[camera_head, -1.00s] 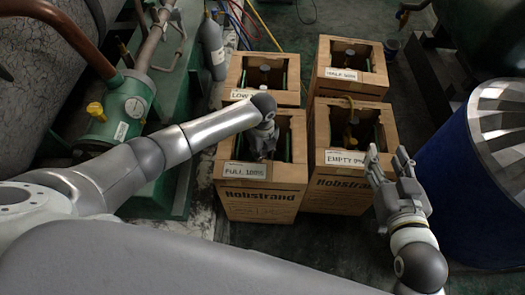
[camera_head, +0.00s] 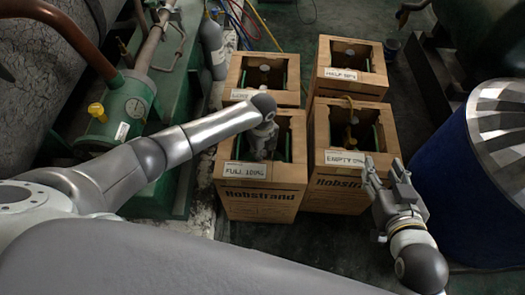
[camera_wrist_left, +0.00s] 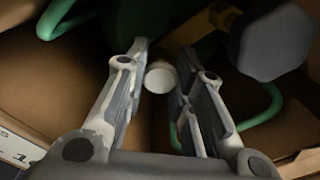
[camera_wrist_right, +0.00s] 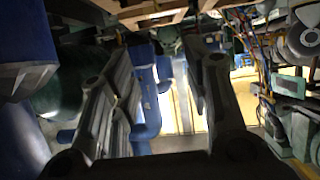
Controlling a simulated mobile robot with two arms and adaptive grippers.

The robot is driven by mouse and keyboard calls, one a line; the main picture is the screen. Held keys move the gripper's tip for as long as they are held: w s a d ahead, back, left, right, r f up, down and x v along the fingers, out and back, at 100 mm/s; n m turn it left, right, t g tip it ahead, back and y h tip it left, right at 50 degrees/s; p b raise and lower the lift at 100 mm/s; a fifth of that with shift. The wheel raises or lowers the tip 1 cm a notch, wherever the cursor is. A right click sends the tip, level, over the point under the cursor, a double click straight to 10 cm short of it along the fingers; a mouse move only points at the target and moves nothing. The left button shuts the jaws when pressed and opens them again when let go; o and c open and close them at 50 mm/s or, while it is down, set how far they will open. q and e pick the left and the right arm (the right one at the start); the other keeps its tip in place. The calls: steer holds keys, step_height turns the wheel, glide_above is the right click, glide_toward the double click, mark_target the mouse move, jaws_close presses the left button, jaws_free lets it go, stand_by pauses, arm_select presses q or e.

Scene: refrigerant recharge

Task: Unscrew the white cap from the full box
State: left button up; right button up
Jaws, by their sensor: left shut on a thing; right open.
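The full box (camera_head: 262,203) is a cardboard box labelled "FULL 100%", at the front left of a group of boxes. My left gripper (camera_head: 265,150) reaches down into its open top. In the left wrist view the white cap (camera_wrist_left: 161,77) sits between the fingertips of my left gripper (camera_wrist_left: 158,88), which is shut on it. The cap's seat is hidden below it, so I cannot tell whether it is still attached. My right gripper (camera_head: 385,172) is open and empty, in front of the empty box; it also shows in the right wrist view (camera_wrist_right: 165,75).
The "EMPTY" box (camera_head: 340,190) stands just right of the full box. The "LOW" box (camera_head: 262,75) and "HALF" box (camera_head: 350,65) stand behind. A blue drum (camera_head: 470,190) is at the right.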

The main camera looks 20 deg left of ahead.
arm_select(q)
steer(key=shift+n+p, duration=0.4)
steer(key=shift+n, duration=0.2)
steer(key=shift+n+p, duration=0.55)
steer(key=shift+n, duration=0.35)
arm_select(e)
steer(key=s+d+f+g+h, duration=0.1)
steer(key=s+d+f+g, duration=0.1)
steer(key=s+f+g, duration=0.3)
steer(key=shift+s+d+f+h, duration=0.35)
steer(key=shift+s+f, duration=0.35)
steer(key=shift+s, duration=0.15)
